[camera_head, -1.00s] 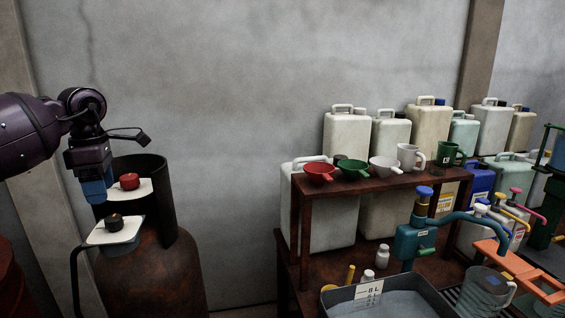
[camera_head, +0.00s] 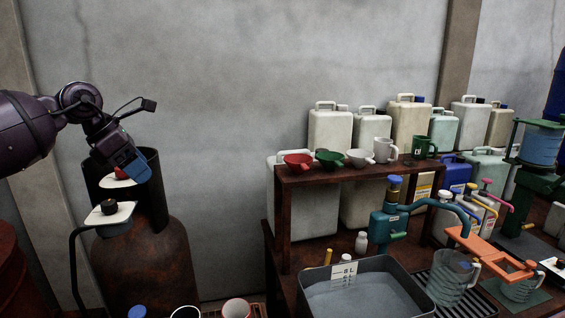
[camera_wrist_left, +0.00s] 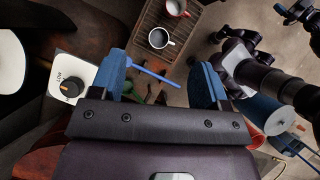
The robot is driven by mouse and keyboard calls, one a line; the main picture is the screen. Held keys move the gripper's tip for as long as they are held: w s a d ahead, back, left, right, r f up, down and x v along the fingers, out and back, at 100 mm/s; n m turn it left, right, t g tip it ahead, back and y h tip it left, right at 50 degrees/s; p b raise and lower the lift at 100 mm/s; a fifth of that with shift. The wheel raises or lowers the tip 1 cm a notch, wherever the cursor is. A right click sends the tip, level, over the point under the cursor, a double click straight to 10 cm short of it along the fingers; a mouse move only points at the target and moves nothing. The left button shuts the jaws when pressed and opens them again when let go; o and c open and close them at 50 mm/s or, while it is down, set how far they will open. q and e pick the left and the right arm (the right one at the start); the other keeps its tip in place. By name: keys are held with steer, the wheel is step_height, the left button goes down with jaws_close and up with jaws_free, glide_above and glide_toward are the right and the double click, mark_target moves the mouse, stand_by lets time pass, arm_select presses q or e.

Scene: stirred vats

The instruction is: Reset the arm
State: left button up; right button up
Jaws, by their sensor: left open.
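My left arm comes in from the left in the head view. Its gripper (camera_head: 136,172) has blue fingers, points down and to the right, and overlaps the dark cylinder's rim in the picture. In the left wrist view the blue fingers stand wide apart with nothing held between them (camera_wrist_left: 160,78). Dark purple arm parts (camera_wrist_left: 255,72) show at the right of the wrist view; I cannot make out the right gripper's jaws there. The right gripper does not show in the head view.
A rusty drum (camera_head: 150,265) stands below the gripper, with a white plate and black knob (camera_head: 109,208) beside it. A rust-brown shelf (camera_head: 340,176) with funnels and mugs stands at right. A grey basin (camera_head: 365,300) is in front. Cups sit on a slatted rack (camera_wrist_left: 152,62).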

arm_select(q)
steer(key=d+r+n+t+h, duration=0.25)
steer(key=d+h, duration=0.35)
steer(key=d, duration=0.3)
steer(key=d+r+n+t+h, duration=0.1)
steer(key=d+r+n+h, duration=0.1)
steer(key=d+n+h, duration=0.35)
steer(key=s+a+f+n+t+y, duration=0.2)
steer(key=s+f+n+t+y, duration=0.15)
steer(key=f+n, duration=0.65)
steer(key=s+a+f+n+t+y, duration=0.2)
steer(key=f+n+t+y, duration=0.2)
steer(key=f+n, duration=0.6)
steer(key=s+a+f+n+t+y, duration=0.2)
steer(key=s+f+n+t+y, duration=0.15)
steer(key=f+n, duration=0.65)
steer(key=s+a+f+n+g+y, duration=0.2)
steer(key=s+f+n+g+y, duration=0.1)
steer(key=s+f, duration=0.8)
steer(key=s+a+f+n+g+y, duration=0.3)
steer(key=s+f+n, duration=0.2)
steer(key=s+f, duration=0.6)
steer(key=s, duration=0.3)
steer(key=shift+s+a, duration=0.25)
steer(key=shift+a, duration=0.1)
